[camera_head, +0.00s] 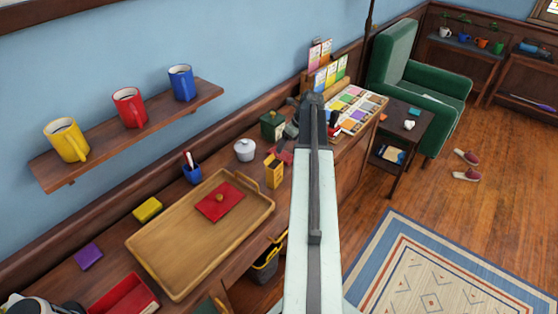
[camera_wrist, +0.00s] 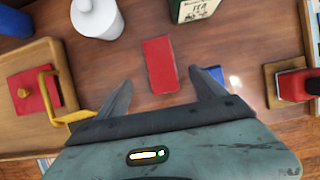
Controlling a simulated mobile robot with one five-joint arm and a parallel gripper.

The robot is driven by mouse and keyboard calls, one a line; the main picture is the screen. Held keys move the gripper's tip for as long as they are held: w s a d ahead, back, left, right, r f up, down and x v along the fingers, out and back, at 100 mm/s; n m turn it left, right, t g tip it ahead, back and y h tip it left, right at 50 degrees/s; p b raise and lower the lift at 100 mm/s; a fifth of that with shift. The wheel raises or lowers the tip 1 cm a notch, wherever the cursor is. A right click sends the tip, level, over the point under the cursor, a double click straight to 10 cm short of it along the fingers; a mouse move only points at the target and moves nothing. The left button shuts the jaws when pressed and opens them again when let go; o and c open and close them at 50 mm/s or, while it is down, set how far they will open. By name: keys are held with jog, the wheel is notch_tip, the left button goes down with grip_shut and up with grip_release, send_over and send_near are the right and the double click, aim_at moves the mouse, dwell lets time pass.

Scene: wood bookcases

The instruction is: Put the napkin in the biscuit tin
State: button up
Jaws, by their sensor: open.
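A flat red rectangle, likely the folded napkin (camera_wrist: 160,65), lies on the wooden counter just ahead of my gripper. Its edge shows in the head view (camera_head: 286,156), partly hidden by my arm. My gripper (camera_wrist: 160,92) is open and empty, its fingers on either side of the near end of the red piece, apart from it. An open red box, likely the biscuit tin (camera_head: 127,296), stands at the lower left of the head view. A red square with a gold knob, perhaps its lid (camera_head: 220,202), lies on the wooden tray.
The wooden tray (camera_head: 147,251) takes up the counter between the red box and my gripper. A white lidded jar (camera_head: 245,150), green tea tin (camera_head: 272,125), yellow box (camera_head: 273,172) and blue pen cup (camera_head: 192,174) stand nearby. A mug shelf (camera_head: 205,96) hangs above.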

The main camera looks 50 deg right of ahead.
aim_at(283, 154)
jog(key=b+x, duration=0.7)
jog(key=x, duration=0.1)
jog(key=shift+d, duration=0.15)
jog(key=shift+r, duration=0.15)
jog(key=c, duration=1.6)
jog(key=shift+o, duration=0.2)
jog(key=shift+r, duration=0.1)
notch_tip(283, 154, up, 14)
jog(key=p, duration=1.4)
jog(key=shift+r+p, duration=0.2)
jog(key=shift+p, duration=0.15)
